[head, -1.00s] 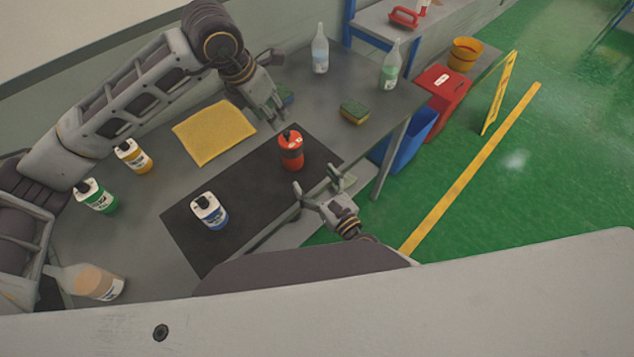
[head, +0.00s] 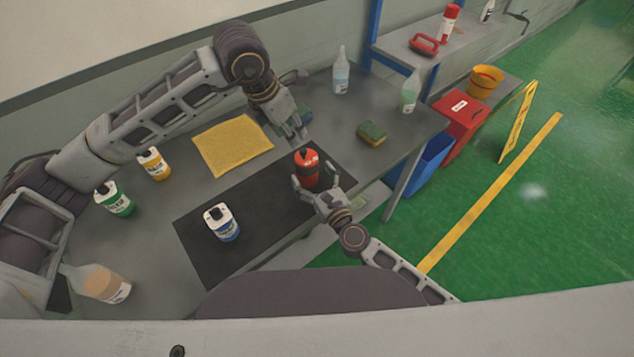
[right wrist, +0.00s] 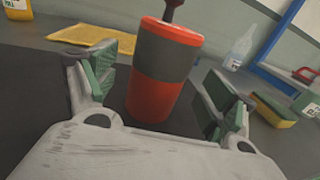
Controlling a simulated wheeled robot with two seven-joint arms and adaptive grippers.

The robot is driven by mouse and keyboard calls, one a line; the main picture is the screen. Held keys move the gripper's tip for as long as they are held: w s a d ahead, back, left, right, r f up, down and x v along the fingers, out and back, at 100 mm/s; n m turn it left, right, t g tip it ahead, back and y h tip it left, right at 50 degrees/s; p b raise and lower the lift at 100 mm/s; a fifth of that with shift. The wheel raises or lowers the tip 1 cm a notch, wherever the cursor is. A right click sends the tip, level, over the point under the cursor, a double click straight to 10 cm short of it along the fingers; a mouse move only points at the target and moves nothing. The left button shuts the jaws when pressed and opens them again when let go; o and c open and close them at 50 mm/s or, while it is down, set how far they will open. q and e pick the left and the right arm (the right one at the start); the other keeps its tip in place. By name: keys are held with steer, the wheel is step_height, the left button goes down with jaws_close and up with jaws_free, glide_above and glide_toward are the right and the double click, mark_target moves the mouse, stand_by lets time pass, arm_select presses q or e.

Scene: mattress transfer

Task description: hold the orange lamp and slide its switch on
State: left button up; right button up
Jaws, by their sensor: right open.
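The orange lamp (head: 307,172) stands upright on the dark mat (head: 262,222). In the right wrist view the lamp (right wrist: 163,75) shows an orange body with a dark grey band and a dark knob on top. My right gripper (head: 319,194) is open, with its fingers on either side of the lamp at the mat's front edge. In the right wrist view my right gripper (right wrist: 160,98) shows gaps beside the lamp. My left gripper (head: 294,130) hangs just behind and above the lamp, pointing down. Its finger gap is too small to read. I cannot make out the switch.
A white and blue bottle (head: 222,223) stands on the mat, left of the lamp. A yellow cloth (head: 232,145) lies behind the mat. A sponge (head: 372,134) is to the right. Green (head: 114,199) and yellow (head: 154,164) labelled bottles stand at the left.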

mark_target(307, 168)
steer(key=shift+x, duration=1.9)
steer(key=shift+c, duration=0.3)
